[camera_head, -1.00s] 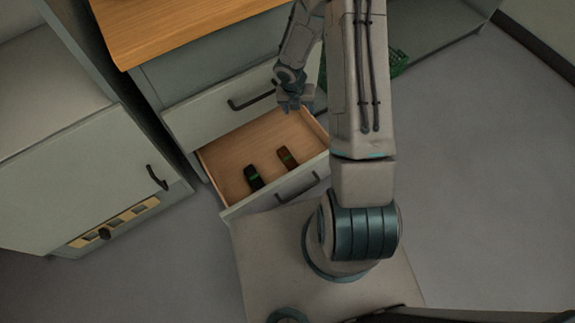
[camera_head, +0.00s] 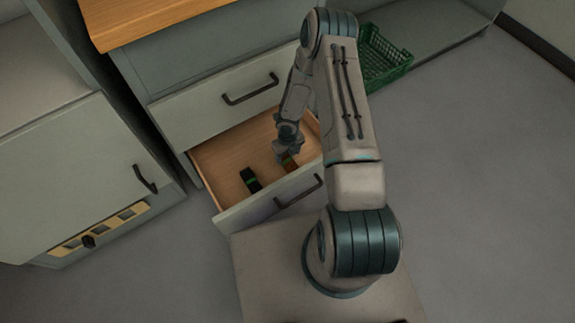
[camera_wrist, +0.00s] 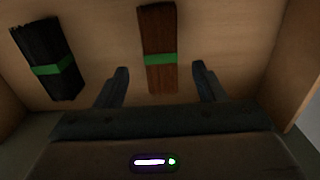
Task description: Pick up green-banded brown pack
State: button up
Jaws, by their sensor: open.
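The green-banded brown pack (camera_wrist: 157,30) lies on the wooden drawer floor, upright in the wrist view, with a green band across its lower part. In the head view the pack (camera_head: 291,166) is partly hidden by my gripper (camera_head: 287,153). In the wrist view my gripper (camera_wrist: 160,82) is open, with one finger on each side of the pack's lower end and gaps on both sides. Contact is not visible. A black pack (camera_wrist: 50,58) with a green band lies to the left, and it also shows in the head view (camera_head: 251,180).
The open drawer (camera_head: 215,162) has walls around the packs, and its front (camera_head: 262,204) carries a black handle. A closed drawer (camera_head: 200,113) is above it. A green crate (camera_head: 385,62) stands at the back right. A grey cabinet (camera_head: 75,170) is at the left.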

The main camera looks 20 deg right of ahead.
aim_at(288, 160)
notch_tip(288, 160, down, 6)
jog(key=b, duration=0.3)
jog(key=shift+w+r, duration=0.15)
jog(key=shift+r, duration=0.1)
jog(key=c, duration=1.1)
